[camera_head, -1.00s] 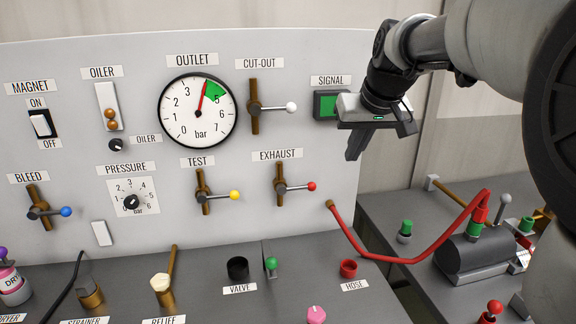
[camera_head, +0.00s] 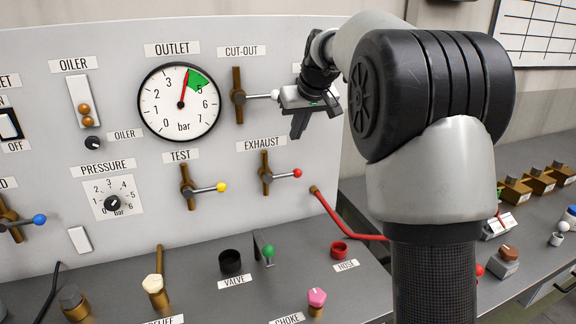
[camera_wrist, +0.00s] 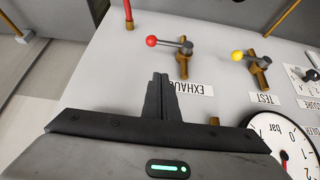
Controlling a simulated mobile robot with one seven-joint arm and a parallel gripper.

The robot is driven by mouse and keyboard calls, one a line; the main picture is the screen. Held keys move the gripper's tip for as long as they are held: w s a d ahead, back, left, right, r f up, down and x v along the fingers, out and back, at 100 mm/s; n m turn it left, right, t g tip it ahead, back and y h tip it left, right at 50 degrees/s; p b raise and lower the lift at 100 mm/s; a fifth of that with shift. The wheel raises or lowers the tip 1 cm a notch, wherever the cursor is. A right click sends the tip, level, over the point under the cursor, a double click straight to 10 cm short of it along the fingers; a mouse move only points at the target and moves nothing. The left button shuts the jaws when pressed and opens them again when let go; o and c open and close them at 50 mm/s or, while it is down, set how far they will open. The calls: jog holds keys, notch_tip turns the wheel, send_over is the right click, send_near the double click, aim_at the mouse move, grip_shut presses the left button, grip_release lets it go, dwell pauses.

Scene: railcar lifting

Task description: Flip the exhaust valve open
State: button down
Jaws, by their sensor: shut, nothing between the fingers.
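The exhaust valve is a brass body with a grey lever (camera_head: 281,175) ending in a red knob (camera_head: 297,173), below the EXHAUST label on the panel. The lever points right, across the upright brass pipe. My gripper (camera_head: 298,137) is shut and empty, in front of the panel, above and a little right of the red knob and apart from it. In the wrist view the shut fingers (camera_wrist: 160,75) point toward the panel beside the EXHAUST label, and the red knob (camera_wrist: 151,41) shows just beyond the fingertips.
The cut-out valve (camera_head: 238,96) is left of my gripper, its white knob close to my wrist. The test valve with a yellow knob (camera_head: 221,187) is left of the exhaust valve. A red hose (camera_head: 345,222) runs below right. Open space lies before the lower panel.

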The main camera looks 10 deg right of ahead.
jog(key=shift+f, duration=0.1)
send_over(283, 176)
jog(key=d, duration=0.2)
notch_tip(283, 176, down, 7)
jog(key=f, duration=0.5)
jog(key=shift+s, duration=0.2)
jog(key=shift+d+f, duration=0.1)
